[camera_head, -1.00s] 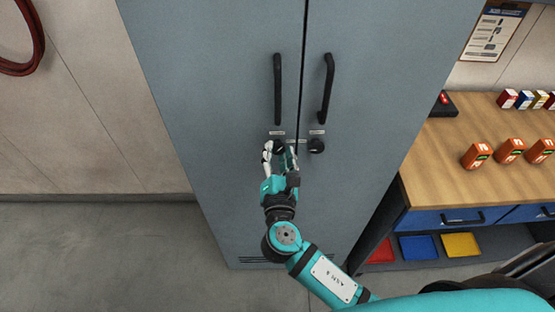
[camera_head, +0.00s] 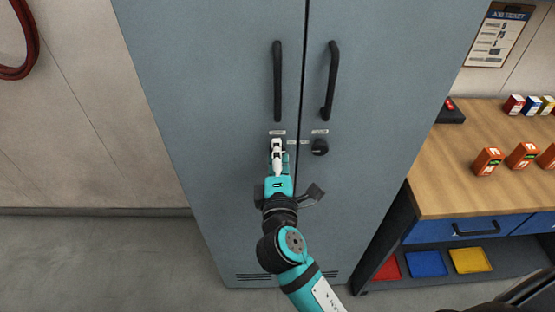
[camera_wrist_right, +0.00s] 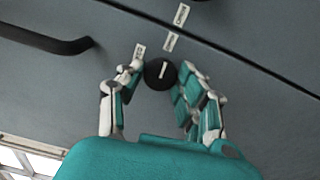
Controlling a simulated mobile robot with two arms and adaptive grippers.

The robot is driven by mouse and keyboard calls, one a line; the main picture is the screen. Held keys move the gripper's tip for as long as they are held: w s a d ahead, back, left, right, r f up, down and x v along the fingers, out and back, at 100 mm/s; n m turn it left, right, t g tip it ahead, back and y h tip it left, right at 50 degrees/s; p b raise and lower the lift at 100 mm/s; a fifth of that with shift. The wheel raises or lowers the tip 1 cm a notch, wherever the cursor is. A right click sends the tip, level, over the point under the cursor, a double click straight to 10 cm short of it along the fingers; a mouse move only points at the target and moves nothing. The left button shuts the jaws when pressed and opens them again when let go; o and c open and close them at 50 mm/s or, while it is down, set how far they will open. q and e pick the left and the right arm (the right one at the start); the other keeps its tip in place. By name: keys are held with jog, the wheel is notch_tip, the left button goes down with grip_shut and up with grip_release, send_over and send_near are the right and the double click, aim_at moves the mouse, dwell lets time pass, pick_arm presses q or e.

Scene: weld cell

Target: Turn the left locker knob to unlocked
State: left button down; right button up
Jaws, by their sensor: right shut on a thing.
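The tall blue-grey locker (camera_head: 215,120) has two doors, each with a black handle and a round black knob below it. The left locker knob (camera_wrist_right: 160,73) sits between the two fingers of my right gripper (camera_head: 277,150), which is shut on it. A white mark on the knob's face shows in the wrist view, tilted slightly from that picture's vertical. In the head view the fingers hide most of this knob. The right knob (camera_head: 320,147) is uncovered beside it. My left gripper is not in view.
The left door handle (camera_head: 278,82) and right door handle (camera_head: 330,82) stand out above the knobs. A wooden workbench (camera_head: 450,165) with orange devices stands to the right, with coloured trays below. Open floor (camera_head: 100,260) lies at lower left.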

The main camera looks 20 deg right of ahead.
jog(key=shift+m, duration=0.5)
jog(key=o, duration=1.1)
jog(key=shift+o, duration=0.2)
jog(key=v, duration=1.2)
